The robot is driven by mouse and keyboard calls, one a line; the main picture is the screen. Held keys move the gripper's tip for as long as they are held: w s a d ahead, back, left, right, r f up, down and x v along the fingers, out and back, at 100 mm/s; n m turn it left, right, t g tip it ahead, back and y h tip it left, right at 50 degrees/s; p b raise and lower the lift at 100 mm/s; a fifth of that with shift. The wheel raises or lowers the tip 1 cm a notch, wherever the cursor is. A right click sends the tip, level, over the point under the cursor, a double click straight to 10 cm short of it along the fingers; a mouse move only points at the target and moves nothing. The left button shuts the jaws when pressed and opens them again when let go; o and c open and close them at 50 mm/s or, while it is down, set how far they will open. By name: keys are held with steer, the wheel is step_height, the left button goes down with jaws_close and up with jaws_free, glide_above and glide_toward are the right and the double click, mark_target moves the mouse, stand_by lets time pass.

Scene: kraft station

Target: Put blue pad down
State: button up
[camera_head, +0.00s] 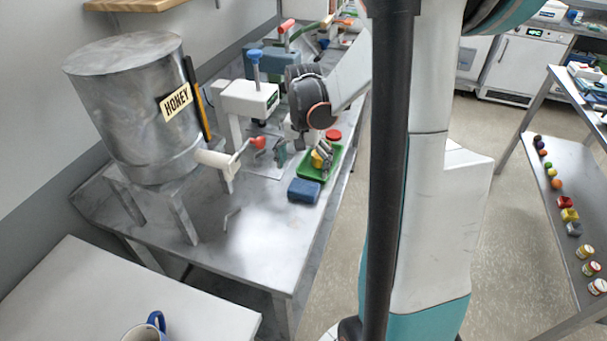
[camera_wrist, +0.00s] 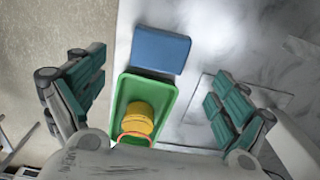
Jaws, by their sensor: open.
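The blue pad (camera_head: 304,190) lies flat on the metal table, against or very close to the near end of the green tray (camera_head: 308,171). In the wrist view the blue pad (camera_wrist: 160,49) is fully visible above the green tray (camera_wrist: 122,100), with nothing gripping it. My gripper (camera_head: 302,153) is open, its fingers spread wide above the tray area. In the wrist view my gripper (camera_wrist: 157,92) has one finger on each side of the tray, with nothing held between them. A yellow round item (camera_wrist: 139,118) sits inside the tray.
A large metal honey drum (camera_head: 135,110) stands on a stand at the left, with a white spout and red-tipped handle (camera_head: 258,142) nearby. A white press (camera_head: 248,98) is behind. A shelf with small items (camera_head: 565,215) is right.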

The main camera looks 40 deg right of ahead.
step_height(320, 180, up, 4)
steer(key=shift+r+p, duration=0.2)
steer(key=shift+p, duration=0.25)
stand_by(0.3)
